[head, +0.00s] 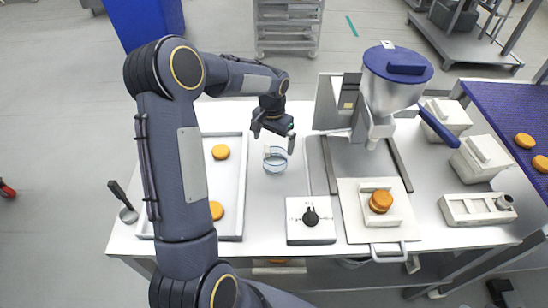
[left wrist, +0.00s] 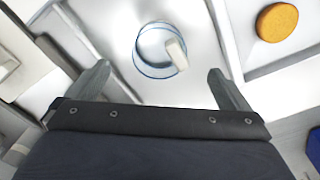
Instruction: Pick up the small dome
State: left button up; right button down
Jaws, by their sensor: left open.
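The small dome (head: 275,162) looks like a clear, glassy round piece with a bluish rim and a pale block-like handle. It sits on the white table, just right of the tray. It also shows in the left wrist view (left wrist: 148,62), ahead of and between the fingers, with its handle toward the right. My left gripper (head: 273,142) is open and empty above the dome, pointing down. Its two spread fingers show in the left wrist view (left wrist: 157,75). I cannot tell the exact height gap. My right gripper is not in view.
A white tray (head: 232,190) with orange round patties (head: 220,152) lies to the left. A control box with a black dial (head: 310,215) stands in front. A blue-lidded hopper machine (head: 390,85) and a white board (head: 355,228) bearing a filled round (head: 381,201) are right.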

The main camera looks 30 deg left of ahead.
aim_at(274, 154)
pick_arm(q)
jog(key=f, duration=0.3)
jog(key=f+p, duration=0.1)
jog(key=f, duration=0.2)
jog(key=f+p, duration=0.1)
jog(key=f, duration=0.2)
jog(key=shift+w+f, duration=0.3)
jog(key=shift+f, duration=0.05)
jog(key=c, duration=1.1)
jog(key=shift+o, duration=0.2)
jog(key=shift+r, duration=0.1)
